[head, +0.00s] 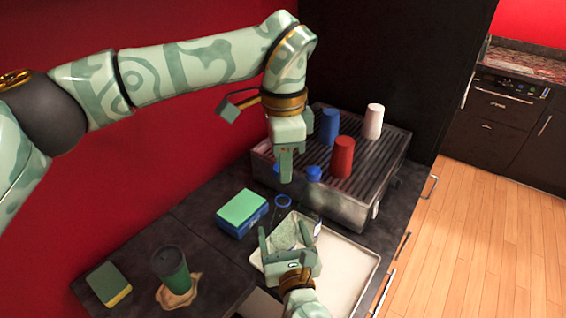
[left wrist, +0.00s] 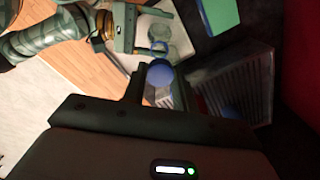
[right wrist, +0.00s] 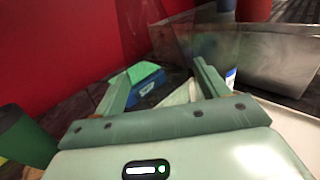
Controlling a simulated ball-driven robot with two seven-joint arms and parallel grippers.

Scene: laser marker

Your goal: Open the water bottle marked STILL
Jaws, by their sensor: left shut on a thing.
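My left gripper (head: 285,168) is above the counter, its fingers around a blue cap; the cap (left wrist: 160,75) shows between the fingertips in the left wrist view. My right gripper (head: 286,240) is low over the tray, its fingers on either side of a clear bottle (head: 287,229). A blue ring (head: 283,202) shows at this bottle's top, with a gap below the left gripper. A second bottle, with a blue cap (head: 313,173), stands beside it; part of a label (head: 317,228) shows low down. I cannot read any marking, so I cannot tell which bottle says STILL.
A ridged metal grill (head: 270,158) behind holds a blue cup (head: 330,127), a red cup (head: 342,158) and a white cup (head: 374,121).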

